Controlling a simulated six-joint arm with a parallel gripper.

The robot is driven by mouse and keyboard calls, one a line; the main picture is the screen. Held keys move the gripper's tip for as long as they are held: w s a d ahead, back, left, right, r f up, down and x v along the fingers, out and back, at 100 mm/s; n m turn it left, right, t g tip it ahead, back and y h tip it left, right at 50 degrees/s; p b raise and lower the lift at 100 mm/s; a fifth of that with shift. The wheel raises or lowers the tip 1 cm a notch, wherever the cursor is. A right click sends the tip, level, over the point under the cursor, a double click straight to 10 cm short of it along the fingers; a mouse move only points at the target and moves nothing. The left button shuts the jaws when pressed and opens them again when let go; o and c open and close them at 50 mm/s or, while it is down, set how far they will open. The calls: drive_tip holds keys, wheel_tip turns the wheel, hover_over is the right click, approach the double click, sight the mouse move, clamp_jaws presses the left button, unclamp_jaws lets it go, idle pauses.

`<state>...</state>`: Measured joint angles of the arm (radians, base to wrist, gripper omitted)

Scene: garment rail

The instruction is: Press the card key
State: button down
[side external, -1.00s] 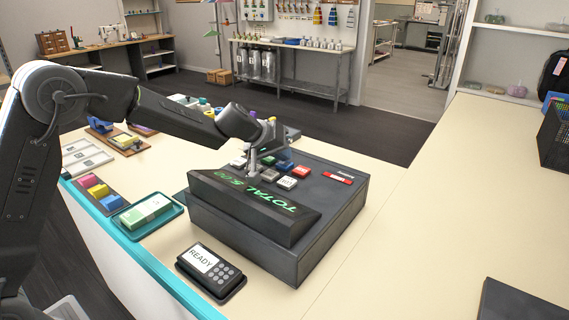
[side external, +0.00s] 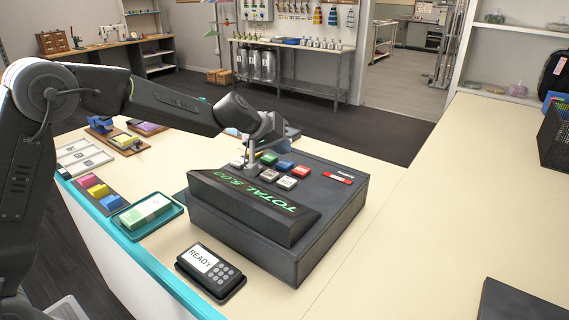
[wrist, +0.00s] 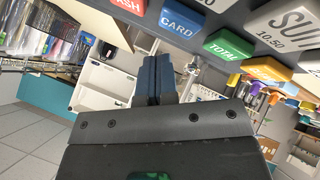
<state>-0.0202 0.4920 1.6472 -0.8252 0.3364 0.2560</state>
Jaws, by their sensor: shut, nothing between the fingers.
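The card key is a blue key (wrist: 183,18) marked CARD in the wrist view. In the side view a blue key (side external: 285,165) sits between a green and a red key on the dark cash register (side external: 335,200). My gripper (side external: 251,172) is shut and empty, pointing down behind the register's display (side external: 245,192), left of the blue key and apart from it. In the wrist view its closed fingers (wrist: 153,62) lie below the card key. The display hides the fingertips' lower end in the side view.
A green TOTAL key (wrist: 228,46), an orange key (wrist: 267,69) and a white SUIT key (wrist: 288,24) neighbour the card key. A card reader (side external: 212,268) showing READY stands in front. A tray of banknotes (side external: 148,212) lies left. The counter at right is mostly clear.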

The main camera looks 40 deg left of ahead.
sight(281, 164)
drive_tip(key=shift+r, duration=1.7)
drive_tip(key=shift+s+r, duration=0.2)
drive_tip(key=shift+s, duration=0.05)
drive_tip(key=s+d+r+m+g, duration=0.1)
drive_tip(key=s+r+m, duration=0.15)
drive_tip(key=s, duration=0.75)
drive_tip(key=s+r+m+g, duration=0.1)
drive_tip(key=s+r, duration=0.2)
drive_tip(key=s, duration=0.7)
drive_tip(key=s+a+f+m+y, duration=0.1)
drive_tip(key=s+f, duration=0.1)
drive_tip(key=s, duration=0.7)
drive_tip(key=s+a+f+g+y, duration=0.1)
drive_tip(key=s+f+y, duration=0.1)
drive_tip(key=s, duration=0.8)
drive_tip(key=shift+a+f+m, duration=0.2)
drive_tip(key=shift+f+m, duration=0.15)
drive_tip(key=shift+f, duration=0.2)
